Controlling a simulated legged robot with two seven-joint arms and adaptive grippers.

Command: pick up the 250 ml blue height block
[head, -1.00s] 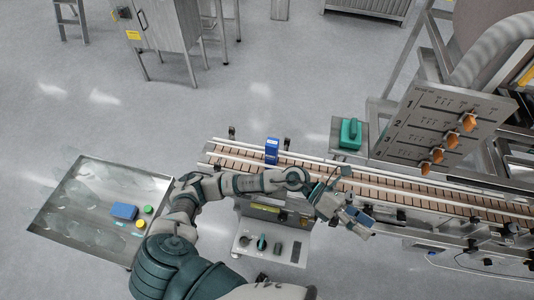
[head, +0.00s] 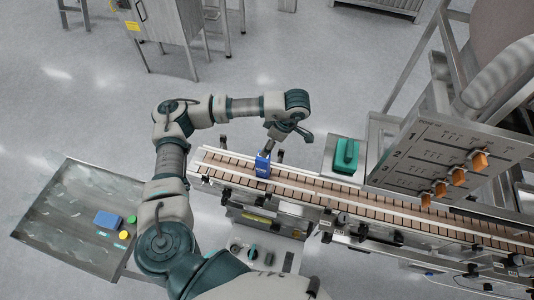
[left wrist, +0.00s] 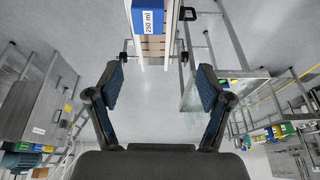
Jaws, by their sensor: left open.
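The blue height block (head: 262,165) stands on the conveyor near its left end. In the left wrist view the blue block (left wrist: 147,18) shows at the top centre with a white "250 ml" label facing me. My left gripper (head: 275,145) is just behind the block in the head view, pointing down toward it. In the left wrist view the left gripper (left wrist: 159,88) has its two blue-padded fingers wide apart, with nothing between them. The block is beyond the fingertips and not touched by them. My right gripper is not in view.
The conveyor (head: 330,190) runs to the right with rails along both sides. A panel (head: 445,150) stands right.

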